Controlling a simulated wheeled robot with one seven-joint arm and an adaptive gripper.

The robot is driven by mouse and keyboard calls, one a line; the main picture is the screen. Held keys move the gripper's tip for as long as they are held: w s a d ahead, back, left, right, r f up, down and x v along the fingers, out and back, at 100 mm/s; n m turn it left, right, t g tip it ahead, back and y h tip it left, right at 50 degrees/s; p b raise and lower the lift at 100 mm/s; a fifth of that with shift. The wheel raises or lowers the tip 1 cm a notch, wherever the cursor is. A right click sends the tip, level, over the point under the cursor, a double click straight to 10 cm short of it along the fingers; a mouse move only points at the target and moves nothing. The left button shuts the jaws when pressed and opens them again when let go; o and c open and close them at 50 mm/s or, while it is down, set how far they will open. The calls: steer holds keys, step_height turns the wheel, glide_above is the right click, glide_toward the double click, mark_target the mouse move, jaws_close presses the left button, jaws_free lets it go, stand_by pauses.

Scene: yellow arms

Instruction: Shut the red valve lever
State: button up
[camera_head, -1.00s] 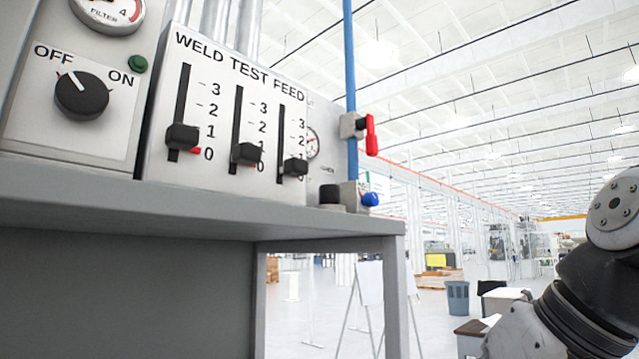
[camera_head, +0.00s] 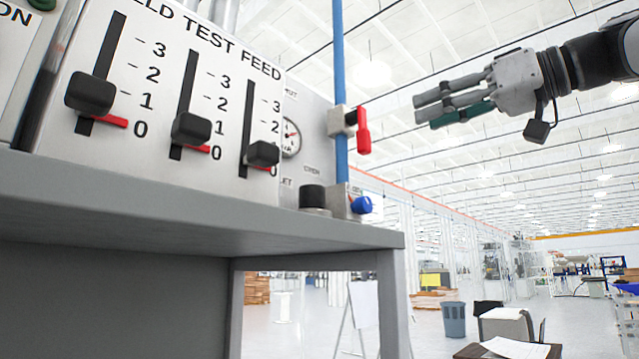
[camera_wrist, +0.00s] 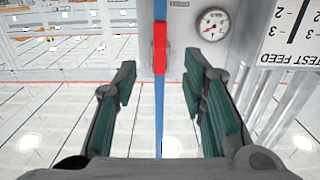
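The red valve lever (camera_head: 363,131) sits on a grey valve body (camera_head: 341,121) on the vertical blue pipe (camera_head: 339,58) at the right end of the panel. The lever lies along the pipe. My gripper (camera_head: 420,110) is to the right of the lever and a little higher in the head view, apart from it, pointing left. In the wrist view the red lever (camera_wrist: 160,47) is ahead, between the two open fingers (camera_wrist: 160,90) and beyond their tips. The gripper is empty.
A blue knob (camera_head: 361,205) and a black knob (camera_head: 312,196) are below the lever. A round gauge (camera_head: 291,138) and a slider panel (camera_head: 180,90) are to the left. The grey bench top (camera_head: 200,205) lies beneath. The space right of the pipe is free.

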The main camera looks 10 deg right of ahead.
mark_target(369, 138)
steer(key=p+x, duration=0.2)
steer(key=x, duration=1)
steer(key=shift+w+a, duration=0.2)
steer(key=shift+w, duration=0.05)
jaws_close()
